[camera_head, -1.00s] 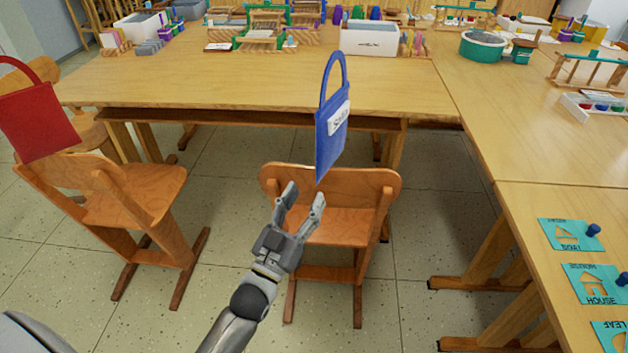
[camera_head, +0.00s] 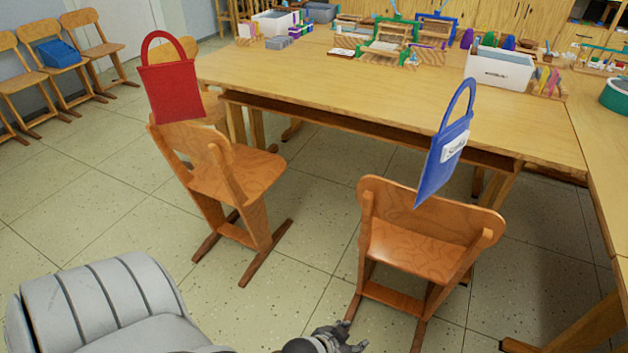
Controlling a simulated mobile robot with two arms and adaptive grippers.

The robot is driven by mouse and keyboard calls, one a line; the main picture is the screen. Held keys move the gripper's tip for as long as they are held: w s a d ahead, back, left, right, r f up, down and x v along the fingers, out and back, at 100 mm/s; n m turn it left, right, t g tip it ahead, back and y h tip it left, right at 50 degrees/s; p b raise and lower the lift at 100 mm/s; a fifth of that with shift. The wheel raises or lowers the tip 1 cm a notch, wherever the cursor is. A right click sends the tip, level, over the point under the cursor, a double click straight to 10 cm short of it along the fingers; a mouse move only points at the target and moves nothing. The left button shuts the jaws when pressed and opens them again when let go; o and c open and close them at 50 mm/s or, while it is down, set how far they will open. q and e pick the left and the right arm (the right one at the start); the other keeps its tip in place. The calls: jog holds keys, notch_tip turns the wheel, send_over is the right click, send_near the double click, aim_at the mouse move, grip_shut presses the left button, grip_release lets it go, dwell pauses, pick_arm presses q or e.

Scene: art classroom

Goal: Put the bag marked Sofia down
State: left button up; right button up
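A blue bag (camera_head: 443,160) with a looped handle and a white label stands upright, slightly tilted, at the backrest of the right chair (camera_head: 428,221). The label's writing is small; it may read Sofia. A red bag (camera_head: 171,91) stands at the backrest of the left chair (camera_head: 222,175); no label shows on it. My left gripper (camera_head: 352,340) is at the bottom edge, low in front of the right chair and well apart from both bags. It looks open and empty, partly cut off by the frame. My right gripper is not in view.
A long wooden table (camera_head: 380,95) stands behind the chairs, with a white bin (camera_head: 498,69) and small looms on it. Another table (camera_head: 600,150) adjoins at right. More chairs line the left wall, one with a blue item (camera_head: 58,53). The floor (camera_head: 90,210) at left is clear.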

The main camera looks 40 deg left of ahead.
pick_arm(q)
jog(key=s+f+g, duration=0.6)
jog(key=s+f, duration=0.1)
jog(key=s, duration=0.5)
jog(key=shift+s+a+f+y, duration=0.25)
jog(key=shift+f+y, duration=0.05)
jog(key=shift+y, duration=0.1)
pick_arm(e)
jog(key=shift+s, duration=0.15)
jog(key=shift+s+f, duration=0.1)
pick_arm(q)
jog(key=s+a+f+p, duration=0.1)
jog(key=s+p, duration=0.7)
jog(key=s+a+f+g+p, duration=0.1)
jog(key=s+a+f+p, duration=0.1)
jog(key=s+p, duration=0.7)
jog(key=shift+s+m+g, duration=0.3)
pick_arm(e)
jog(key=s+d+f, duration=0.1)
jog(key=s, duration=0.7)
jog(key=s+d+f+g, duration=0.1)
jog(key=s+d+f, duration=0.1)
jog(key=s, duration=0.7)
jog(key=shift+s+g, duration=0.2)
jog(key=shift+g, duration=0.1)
